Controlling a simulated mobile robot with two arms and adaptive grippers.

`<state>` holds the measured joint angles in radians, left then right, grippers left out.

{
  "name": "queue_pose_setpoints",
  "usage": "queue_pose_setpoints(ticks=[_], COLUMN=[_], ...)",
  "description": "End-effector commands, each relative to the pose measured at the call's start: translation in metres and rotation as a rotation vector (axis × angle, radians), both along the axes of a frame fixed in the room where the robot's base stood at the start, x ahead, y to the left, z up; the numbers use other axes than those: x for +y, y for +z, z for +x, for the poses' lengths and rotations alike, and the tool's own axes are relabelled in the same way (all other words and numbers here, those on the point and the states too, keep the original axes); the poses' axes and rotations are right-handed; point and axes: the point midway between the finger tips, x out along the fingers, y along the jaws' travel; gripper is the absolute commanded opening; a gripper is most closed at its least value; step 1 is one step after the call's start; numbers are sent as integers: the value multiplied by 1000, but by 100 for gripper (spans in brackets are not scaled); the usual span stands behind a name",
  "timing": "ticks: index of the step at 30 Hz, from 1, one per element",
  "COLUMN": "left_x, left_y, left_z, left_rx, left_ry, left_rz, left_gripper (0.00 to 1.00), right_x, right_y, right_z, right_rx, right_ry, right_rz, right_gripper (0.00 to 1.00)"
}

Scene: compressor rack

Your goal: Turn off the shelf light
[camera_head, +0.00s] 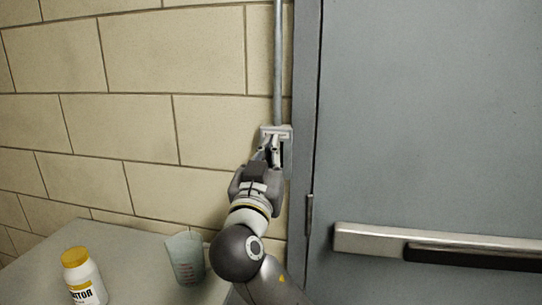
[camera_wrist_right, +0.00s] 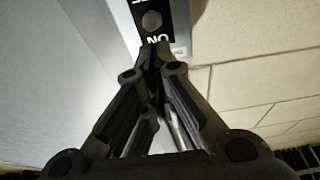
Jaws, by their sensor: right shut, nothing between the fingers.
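A light switch box (camera_head: 276,131) is mounted on the block wall beside the door frame, at the foot of a vertical conduit. My right gripper (camera_head: 270,146) is shut and empty, with its fingertips up against or just in front of the box. In the right wrist view the fingertips (camera_wrist_right: 155,48) lie at the lower edge of the black switch plate (camera_wrist_right: 152,20), which carries upside-down lettering reading "ON" and a round bolt or knob. The fingertips hide the part of the plate below that word. I cannot tell whether they touch it. My left gripper is not in view.
A grey door (camera_head: 430,130) with a push bar (camera_head: 385,240) is on the right. A table (camera_head: 135,248) at lower left holds a white bottle with a yellow cap (camera_head: 84,275) and a clear measuring cup (camera_head: 186,258) close to my right arm. The wall above is clear except the conduit (camera_head: 278,60).

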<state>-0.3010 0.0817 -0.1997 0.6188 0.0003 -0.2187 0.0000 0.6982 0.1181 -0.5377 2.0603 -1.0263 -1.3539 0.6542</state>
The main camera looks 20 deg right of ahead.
Motion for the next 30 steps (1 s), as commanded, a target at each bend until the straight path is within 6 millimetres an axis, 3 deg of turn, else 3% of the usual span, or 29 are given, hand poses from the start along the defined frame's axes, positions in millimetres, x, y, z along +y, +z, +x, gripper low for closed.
queue_pose_setpoints(ticks=[18,30], left_x=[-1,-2], left_y=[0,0], left_z=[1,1], left_rx=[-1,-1], left_ry=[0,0], left_rz=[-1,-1], left_gripper=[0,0], right_x=[58,64], right_y=[-33,-36], right_z=[-83,-93], right_rx=[3,1], right_ry=[3,0], right_rz=[1,0], right_gripper=[0,0])
